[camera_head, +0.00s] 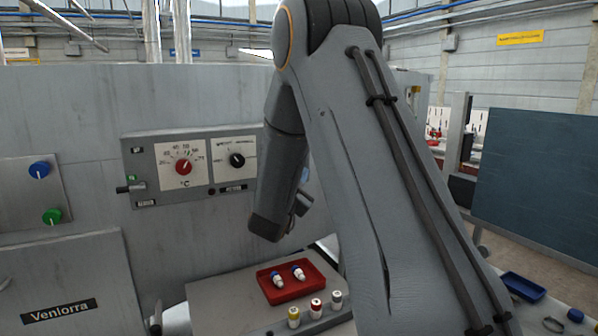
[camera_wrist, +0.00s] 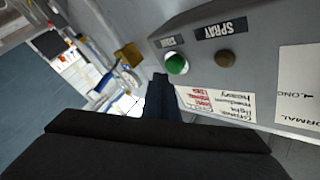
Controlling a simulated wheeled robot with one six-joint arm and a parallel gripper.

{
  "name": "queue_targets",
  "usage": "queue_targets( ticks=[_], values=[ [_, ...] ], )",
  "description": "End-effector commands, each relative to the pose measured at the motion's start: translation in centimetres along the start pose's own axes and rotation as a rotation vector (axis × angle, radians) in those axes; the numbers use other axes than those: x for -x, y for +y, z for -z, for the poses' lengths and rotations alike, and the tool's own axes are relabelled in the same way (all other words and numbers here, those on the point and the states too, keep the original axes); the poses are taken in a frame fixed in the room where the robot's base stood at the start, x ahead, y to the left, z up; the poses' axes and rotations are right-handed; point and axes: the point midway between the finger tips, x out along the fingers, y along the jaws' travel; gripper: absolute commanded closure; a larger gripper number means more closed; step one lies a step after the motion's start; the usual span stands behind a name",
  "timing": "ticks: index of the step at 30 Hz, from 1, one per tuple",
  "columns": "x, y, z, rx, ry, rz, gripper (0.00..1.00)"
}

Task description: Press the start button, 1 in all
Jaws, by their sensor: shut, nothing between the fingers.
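A green round button (camera_wrist: 177,63) with a pale ring is on a grey panel (camera_wrist: 270,22) in the wrist view, under a small label too small to read surely. I take it for the start button. My gripper (camera_wrist: 160,84) is shut and empty, its dark fingertips just below and left of the green button in the picture. I cannot tell whether they touch it; they look apart. In the head view my arm hides this button and my fingers.
A brown button (camera_wrist: 225,57) marked SPRAY sits beside the green one. A dial panel (camera_head: 140,160) and a green knob (camera_head: 52,216) are left.

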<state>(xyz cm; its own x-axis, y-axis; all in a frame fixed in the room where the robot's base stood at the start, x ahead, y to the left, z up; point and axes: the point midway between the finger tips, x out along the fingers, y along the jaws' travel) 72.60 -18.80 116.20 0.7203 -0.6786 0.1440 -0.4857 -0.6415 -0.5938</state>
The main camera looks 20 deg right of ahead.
Motion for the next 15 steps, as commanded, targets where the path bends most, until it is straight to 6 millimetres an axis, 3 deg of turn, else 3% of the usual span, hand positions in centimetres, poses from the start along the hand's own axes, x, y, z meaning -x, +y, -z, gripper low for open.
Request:
queue_targets(
  ticks=[15],
  values=[
    [-0.34,-0.22,-0.33,0.000,0.000,0.000,1.00]
  ],
)
